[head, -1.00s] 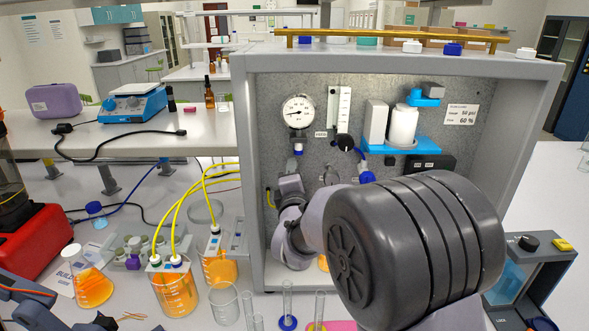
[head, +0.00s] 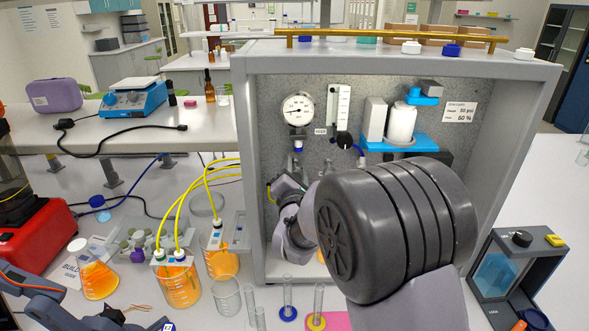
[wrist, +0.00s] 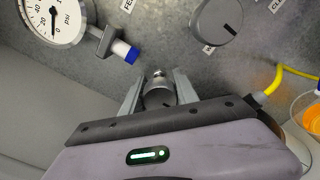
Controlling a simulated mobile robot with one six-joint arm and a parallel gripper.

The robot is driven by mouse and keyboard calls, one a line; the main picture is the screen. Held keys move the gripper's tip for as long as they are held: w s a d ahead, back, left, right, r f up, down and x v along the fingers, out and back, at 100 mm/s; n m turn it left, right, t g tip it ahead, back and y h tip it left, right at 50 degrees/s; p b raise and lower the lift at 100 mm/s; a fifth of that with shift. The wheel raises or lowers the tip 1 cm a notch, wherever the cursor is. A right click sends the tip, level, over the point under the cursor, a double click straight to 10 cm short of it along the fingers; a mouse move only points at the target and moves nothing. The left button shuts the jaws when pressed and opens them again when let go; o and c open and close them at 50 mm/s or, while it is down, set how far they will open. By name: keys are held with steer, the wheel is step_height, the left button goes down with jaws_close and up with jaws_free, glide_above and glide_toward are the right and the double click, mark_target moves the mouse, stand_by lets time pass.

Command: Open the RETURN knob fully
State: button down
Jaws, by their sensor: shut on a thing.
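My gripper (wrist: 158,95) is shut on a small round grey metal knob (wrist: 159,98) on the panel, with one finger on each side of it. No name label for this knob is readable, so I cannot confirm it is RETURN. A dark line shows on its face, but its opening is not readable. In the head view my own arm hides most of the lower panel and the gripper's fingertips. A larger grey round knob (wrist: 216,20) with a dark mark sits up and to the right in the wrist view, apart from my gripper.
A pressure gauge (wrist: 55,15) and a blue-ended fitting (wrist: 124,52) are close on the upper left. A yellow tube (wrist: 283,78) runs close on the right. In the head view, orange-filled beakers (head: 178,285) with yellow tubes stand left of the rig frame (head: 248,160).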

stand_by(0.3)
steer(key=c, duration=0.9)
jaws_free()
steer(key=s, duration=1.7)
steer(key=shift+s, duration=0.2)
